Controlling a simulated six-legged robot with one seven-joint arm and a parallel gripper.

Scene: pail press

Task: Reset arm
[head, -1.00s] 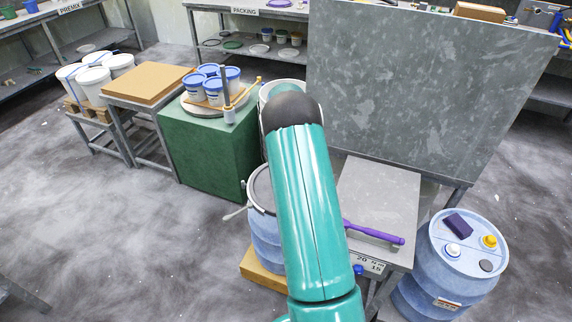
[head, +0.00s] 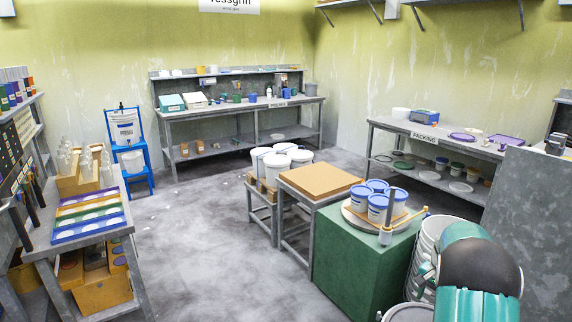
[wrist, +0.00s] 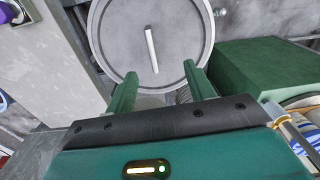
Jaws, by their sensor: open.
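My gripper (wrist: 158,88) shows in the wrist view with its two green fingers spread apart and nothing between them. Past the fingertips is a round grey lid or drum top (wrist: 180,40) with a pale bar lying on it. I cannot tell how far below the fingers it is. In the head view my teal arm (head: 475,270) rises at the lower right, and the gripper itself is hidden there.
A green block (head: 365,262) carries a round stand with several blue-lidded pails (head: 379,208), left of my arm. Stacked white pails (head: 428,245) stand right beside the arm. A grey panel (head: 540,220) is at the right. Open floor (head: 200,240) lies left.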

